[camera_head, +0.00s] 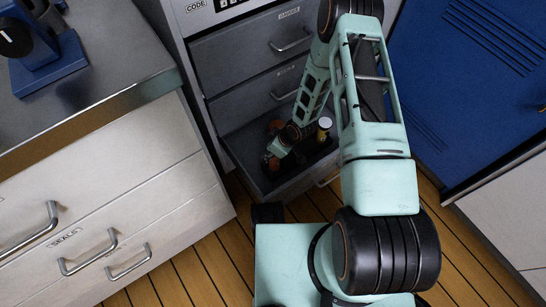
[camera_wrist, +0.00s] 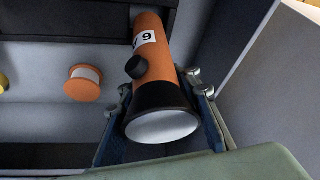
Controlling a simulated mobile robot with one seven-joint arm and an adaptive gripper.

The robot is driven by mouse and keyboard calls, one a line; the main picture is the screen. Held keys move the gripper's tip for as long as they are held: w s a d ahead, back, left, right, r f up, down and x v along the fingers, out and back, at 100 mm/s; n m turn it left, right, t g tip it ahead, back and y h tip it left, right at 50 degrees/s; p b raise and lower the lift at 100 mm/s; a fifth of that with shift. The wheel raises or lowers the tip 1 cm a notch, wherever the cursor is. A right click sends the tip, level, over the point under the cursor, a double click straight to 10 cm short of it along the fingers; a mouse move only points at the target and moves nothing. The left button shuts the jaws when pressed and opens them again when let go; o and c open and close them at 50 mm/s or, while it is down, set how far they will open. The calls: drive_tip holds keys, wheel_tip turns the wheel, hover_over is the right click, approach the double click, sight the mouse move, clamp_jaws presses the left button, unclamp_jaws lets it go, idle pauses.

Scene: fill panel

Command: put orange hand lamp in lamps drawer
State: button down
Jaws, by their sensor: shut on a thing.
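The orange hand lamp (camera_wrist: 154,45) has a black head with a pale lens and a white label. In the wrist view it lies between the fingers of my gripper (camera_wrist: 160,88), which is shut on it. In the head view my gripper (camera_head: 271,160) is low inside an open drawer (camera_head: 240,150) of the grey cabinet. Only a small orange part of the lamp shows there, and my wrist hides most of it. The drawer's label is not readable. I cannot tell whether the lamp touches the drawer floor.
Closed drawers (camera_head: 255,45) are above, one labelled GAUGES. A workbench (camera_head: 90,160) is left, a blue locker (camera_head: 460,90) right.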

drive_tip(key=shift+f+b, duration=0.75)
drive_tip(key=shift+f, duration=1.45)
drive_tip(key=shift+f, duration=0.15)
drive_tip(key=c, duration=1.4)
unclamp_jaws()
drive_tip(key=p+v, duration=0.4)
drive_tip(key=v, duration=0.8)
